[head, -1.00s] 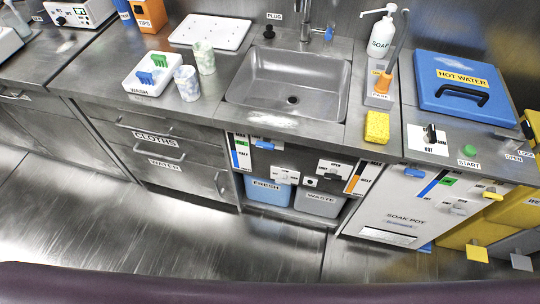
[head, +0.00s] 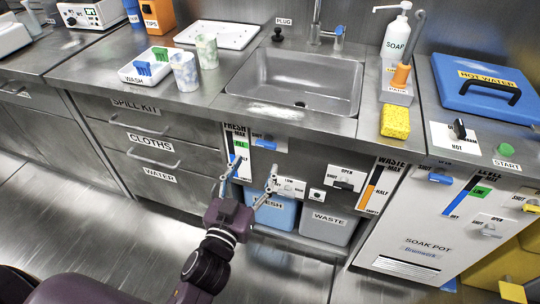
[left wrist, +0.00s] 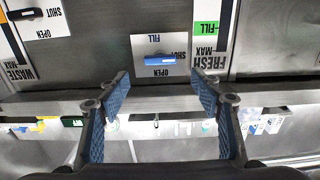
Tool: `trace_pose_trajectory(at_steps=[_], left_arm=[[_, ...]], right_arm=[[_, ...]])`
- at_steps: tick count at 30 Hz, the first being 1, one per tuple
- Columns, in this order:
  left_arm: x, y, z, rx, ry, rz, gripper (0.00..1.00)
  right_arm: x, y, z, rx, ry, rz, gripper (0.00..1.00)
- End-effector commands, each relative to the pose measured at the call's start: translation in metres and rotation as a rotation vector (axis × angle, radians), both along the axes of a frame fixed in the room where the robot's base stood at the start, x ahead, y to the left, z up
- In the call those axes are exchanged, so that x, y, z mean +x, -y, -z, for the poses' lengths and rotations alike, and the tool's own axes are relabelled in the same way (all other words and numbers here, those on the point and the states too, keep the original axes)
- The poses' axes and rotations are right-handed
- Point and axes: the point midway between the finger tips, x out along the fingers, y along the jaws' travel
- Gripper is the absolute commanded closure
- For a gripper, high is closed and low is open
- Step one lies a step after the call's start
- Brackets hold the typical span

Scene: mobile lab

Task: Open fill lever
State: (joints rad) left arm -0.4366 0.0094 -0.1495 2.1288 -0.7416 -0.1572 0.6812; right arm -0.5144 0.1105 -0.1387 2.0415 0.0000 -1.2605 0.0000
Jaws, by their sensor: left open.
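The fill lever (head: 266,145) is a small blue bar on a white plate on the front panel below the sink. It lies about level, with SHUT and OPEN printed around it. In the left wrist view the blue bar (left wrist: 160,59) and its plate appear upside down, ahead of my fingers and between them. My left gripper (head: 254,168) is open and empty, just below and in front of the lever, apart from it. Its blue-padded fingers (left wrist: 162,87) are spread wide in the wrist view. My right gripper is not in view.
A fresh gauge (head: 238,152) stands left of the lever. A dark waste lever (head: 343,185) is to its right. A smaller lever plate (head: 288,187) sits below, near my right-hand finger. Blue fresh (head: 283,214) and grey waste (head: 328,228) bins are underneath. The counter edge overhangs above.

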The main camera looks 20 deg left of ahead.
Motion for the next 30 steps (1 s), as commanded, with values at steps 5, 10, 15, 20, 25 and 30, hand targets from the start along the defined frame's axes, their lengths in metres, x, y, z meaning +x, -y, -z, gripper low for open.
trace_pose_trajectory(at_steps=[5, 10, 15, 20, 25, 30], left_arm=[[0.024, 0.001, -0.002, 0.003, 0.002, 0.001, 0.41], [0.049, 0.002, -0.001, 0.003, 0.001, 0.002, 0.41], [0.067, 0.003, 0.0, 0.002, -0.001, 0.001, 0.41], [0.073, 0.003, 0.001, 0.001, -0.003, 0.001, 0.41], [0.073, 0.003, 0.001, 0.001, -0.003, 0.001, 0.41], [0.073, 0.003, 0.001, 0.001, -0.003, 0.001, 0.53]], right_arm=[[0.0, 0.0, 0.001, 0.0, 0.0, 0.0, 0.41], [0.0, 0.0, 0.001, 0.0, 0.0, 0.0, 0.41], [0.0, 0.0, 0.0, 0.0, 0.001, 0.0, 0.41], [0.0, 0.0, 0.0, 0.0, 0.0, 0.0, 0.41], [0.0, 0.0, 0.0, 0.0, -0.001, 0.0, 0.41], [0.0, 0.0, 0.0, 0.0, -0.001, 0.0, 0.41]])
